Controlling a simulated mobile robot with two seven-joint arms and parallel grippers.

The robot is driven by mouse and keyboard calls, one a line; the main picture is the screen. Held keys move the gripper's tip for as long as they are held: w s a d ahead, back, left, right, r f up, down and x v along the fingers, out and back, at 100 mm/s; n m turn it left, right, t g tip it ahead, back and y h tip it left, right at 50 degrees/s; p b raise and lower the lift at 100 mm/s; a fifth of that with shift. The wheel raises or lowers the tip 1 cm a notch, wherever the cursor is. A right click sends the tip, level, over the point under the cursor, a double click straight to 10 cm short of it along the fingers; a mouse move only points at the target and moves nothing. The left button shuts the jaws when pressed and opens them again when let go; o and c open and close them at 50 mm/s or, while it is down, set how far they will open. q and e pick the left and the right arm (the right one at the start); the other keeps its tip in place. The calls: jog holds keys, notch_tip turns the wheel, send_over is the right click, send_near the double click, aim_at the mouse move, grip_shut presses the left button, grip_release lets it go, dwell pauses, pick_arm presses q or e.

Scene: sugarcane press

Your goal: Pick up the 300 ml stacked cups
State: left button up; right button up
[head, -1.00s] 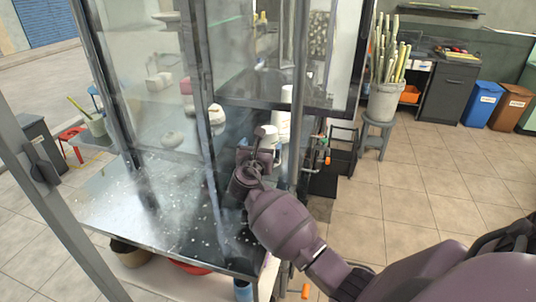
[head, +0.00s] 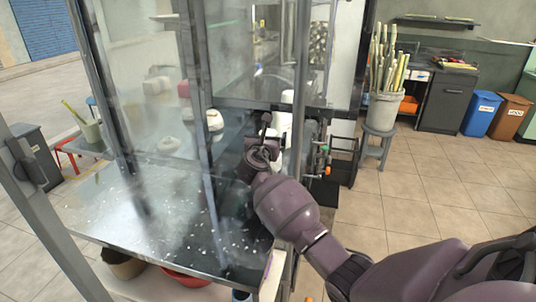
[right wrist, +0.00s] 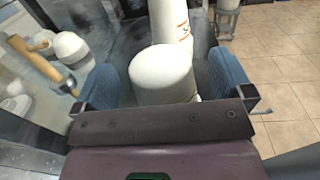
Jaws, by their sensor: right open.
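In the right wrist view, a white stack of cups (right wrist: 160,75) stands between the blue fingers of my right gripper (right wrist: 163,68). The fingers are open, with a gap on both sides of the stack. A second white stack with red print (right wrist: 170,18) is just behind it. In the head view my right gripper (head: 264,136) is over the metal counter at the stand's right side. White cups (head: 283,124) show partly beside it, and the gripper hides the nearer stack. I cannot read any cup size. My left gripper is not in view.
Glass panels and metal posts (head: 290,200) frame the counter (head: 170,205) close to my right arm. A wooden-handled tool (right wrist: 42,66) and a white rounded object (right wrist: 70,45) lie left of the gripper. A cane bucket (head: 384,108) stands on a stool at the right.

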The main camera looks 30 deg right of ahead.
jog(key=c, duration=1.3)
jog(key=shift+r, duration=0.1)
